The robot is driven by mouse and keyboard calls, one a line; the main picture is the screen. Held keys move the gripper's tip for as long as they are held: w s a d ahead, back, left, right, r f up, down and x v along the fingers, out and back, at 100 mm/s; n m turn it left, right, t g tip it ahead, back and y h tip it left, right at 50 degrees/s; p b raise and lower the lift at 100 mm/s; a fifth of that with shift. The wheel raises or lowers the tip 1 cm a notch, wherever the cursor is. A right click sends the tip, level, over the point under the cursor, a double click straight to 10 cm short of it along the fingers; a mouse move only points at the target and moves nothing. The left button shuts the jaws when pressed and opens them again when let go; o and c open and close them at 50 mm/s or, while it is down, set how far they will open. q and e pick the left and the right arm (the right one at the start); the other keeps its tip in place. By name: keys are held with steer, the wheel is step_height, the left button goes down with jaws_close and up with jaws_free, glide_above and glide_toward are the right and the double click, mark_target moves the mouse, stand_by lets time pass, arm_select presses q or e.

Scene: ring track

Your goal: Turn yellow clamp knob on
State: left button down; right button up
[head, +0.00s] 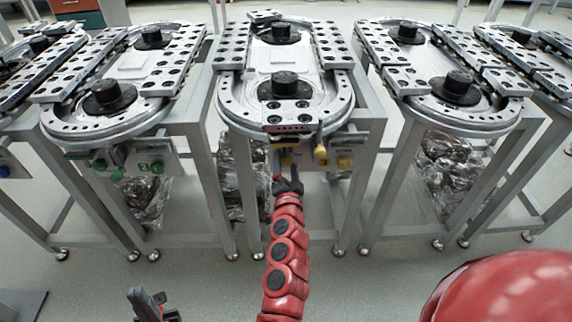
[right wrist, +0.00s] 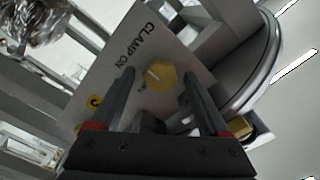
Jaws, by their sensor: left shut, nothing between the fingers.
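The yellow clamp knob (right wrist: 161,75) sits on a grey panel (right wrist: 128,62) lettered "CLAMP ON", with a pale mark on its face. My right gripper (right wrist: 158,72) is open, and the knob shows between its fingertips, with a visible gap on each side. How far the fingertips are from the panel is hard to tell. My left gripper (head: 150,303) is shut and empty, low at the bottom left.
Other yellow knobs (head: 344,162) and a yellow fitting (head: 320,154) are to the right on the same station. A green-knobbed station (head: 140,165) stands to the left, another track (head: 455,110) to the right. Grey frame legs flank my right arm. Floor in front is clear.

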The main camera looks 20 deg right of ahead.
steer(key=p+v, duration=0.3)
steer(key=v, duration=1.4)
steer(key=shift+s, duration=0.2)
steer(key=shift+r, duration=0.1)
